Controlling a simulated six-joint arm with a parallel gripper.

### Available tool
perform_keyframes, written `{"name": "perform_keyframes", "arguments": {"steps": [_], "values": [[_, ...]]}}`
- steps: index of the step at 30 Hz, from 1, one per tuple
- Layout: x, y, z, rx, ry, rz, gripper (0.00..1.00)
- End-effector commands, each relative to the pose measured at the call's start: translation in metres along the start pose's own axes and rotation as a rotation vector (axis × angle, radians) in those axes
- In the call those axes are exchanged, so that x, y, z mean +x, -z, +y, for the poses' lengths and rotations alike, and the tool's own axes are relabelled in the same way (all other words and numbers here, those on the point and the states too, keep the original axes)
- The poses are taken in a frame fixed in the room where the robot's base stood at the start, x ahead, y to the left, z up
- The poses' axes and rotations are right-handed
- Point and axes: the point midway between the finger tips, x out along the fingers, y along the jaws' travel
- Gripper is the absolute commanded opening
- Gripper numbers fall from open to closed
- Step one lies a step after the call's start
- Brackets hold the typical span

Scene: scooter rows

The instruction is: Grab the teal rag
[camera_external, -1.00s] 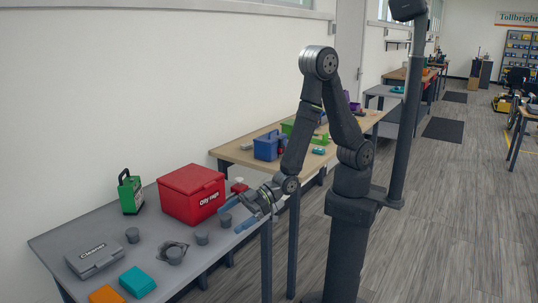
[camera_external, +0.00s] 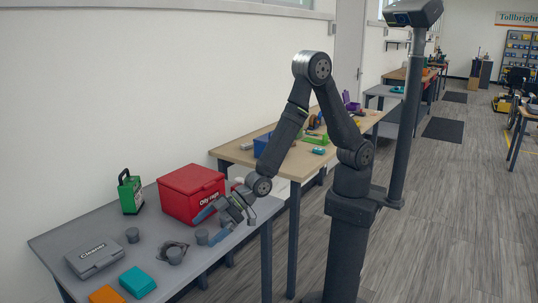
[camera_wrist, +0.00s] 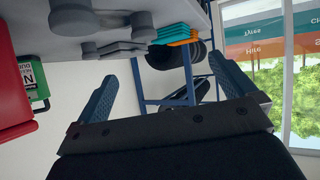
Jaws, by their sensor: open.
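The teal rag (camera_external: 137,281) is a flat folded block on the near end of the grey workbench, beside an orange rag (camera_external: 106,294). In the wrist view the teal rag (camera_wrist: 174,32) shows at the top, next to the orange rag (camera_wrist: 180,42). My gripper (camera_external: 211,227) is open and empty over the bench's right edge, in front of the red bin. It is well apart from the teal rag, which lies lower left of it in the outside view. Both fingers of my gripper (camera_wrist: 167,88) show spread wide in the wrist view.
Several grey round pieces, such as one on the bench (camera_external: 202,236) and one on a flange (camera_external: 175,255), stand between my gripper and the rag. A grey Cleaner case (camera_external: 95,257), green canister (camera_external: 130,194) and red oily rags bin (camera_external: 192,196) stand along the wall side.

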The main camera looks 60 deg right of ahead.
Motion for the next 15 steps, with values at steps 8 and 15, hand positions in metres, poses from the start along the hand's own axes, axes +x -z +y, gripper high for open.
{"name": "perform_keyframes", "arguments": {"steps": [8,15], "values": [[0.071,0.048,0.015,-0.077,0.045,-0.231,1.0],[0.097,0.093,0.025,-0.15,0.14,-0.424,1.0]]}}
